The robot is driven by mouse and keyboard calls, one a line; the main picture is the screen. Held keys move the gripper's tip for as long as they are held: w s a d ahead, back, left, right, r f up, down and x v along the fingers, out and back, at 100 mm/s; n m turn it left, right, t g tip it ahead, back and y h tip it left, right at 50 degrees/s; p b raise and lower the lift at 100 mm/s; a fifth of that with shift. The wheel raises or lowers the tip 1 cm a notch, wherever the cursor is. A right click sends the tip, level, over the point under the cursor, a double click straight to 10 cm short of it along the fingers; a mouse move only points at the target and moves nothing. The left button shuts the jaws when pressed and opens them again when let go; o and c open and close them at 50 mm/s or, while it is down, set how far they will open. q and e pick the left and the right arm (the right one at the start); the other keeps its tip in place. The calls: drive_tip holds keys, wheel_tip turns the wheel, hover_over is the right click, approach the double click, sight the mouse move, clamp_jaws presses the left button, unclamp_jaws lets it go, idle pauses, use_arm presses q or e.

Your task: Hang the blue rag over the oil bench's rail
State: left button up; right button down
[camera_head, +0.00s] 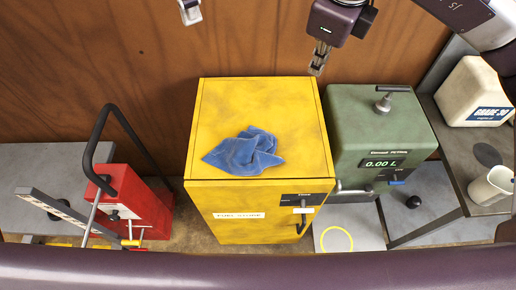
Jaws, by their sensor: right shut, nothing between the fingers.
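The blue rag (244,152) lies crumpled on top of the yellow cabinet (270,100) labelled as a fuel store. My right gripper (319,60) is shut and empty. It appears near the cabinet's back right corner, apart from the rag. Only a small part of my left gripper (190,13) shows at the top edge, and its fingers are unclear. A dark bench (462,160) at the right, which bears oil containers, seems to be the oil bench. I cannot clearly make out which bar is its rail.
A green petrol unit (365,115) stands between cabinet and bench. A white container (473,92) and a pale jug (490,186) stand on the bench. A red jack-like device (135,200) with a black handle is at the left. A brown wall (150,50) is behind.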

idle(0.3)
drive_tip(key=c, duration=2.7)
unclamp_jaws()
drive_tip(key=o, duration=1.9)
drive_tip(key=shift+g, duration=0.8)
drive_tip(key=shift+s+r, duration=0.15)
drive_tip(key=shift+r, duration=0.8)
drive_tip(key=shift+s+r, duration=0.2)
drive_tip(key=shift+r, duration=0.8)
drive_tip(key=shift+s+r, duration=0.15)
drive_tip(key=shift+r, duration=0.8)
drive_tip(key=r, duration=0.4)
drive_tip(key=s+r, duration=0.1)
drive_tip(key=r, duration=0.7)
drive_tip(key=shift+s, duration=0.35)
drive_tip(key=shift+f, duration=0.1)
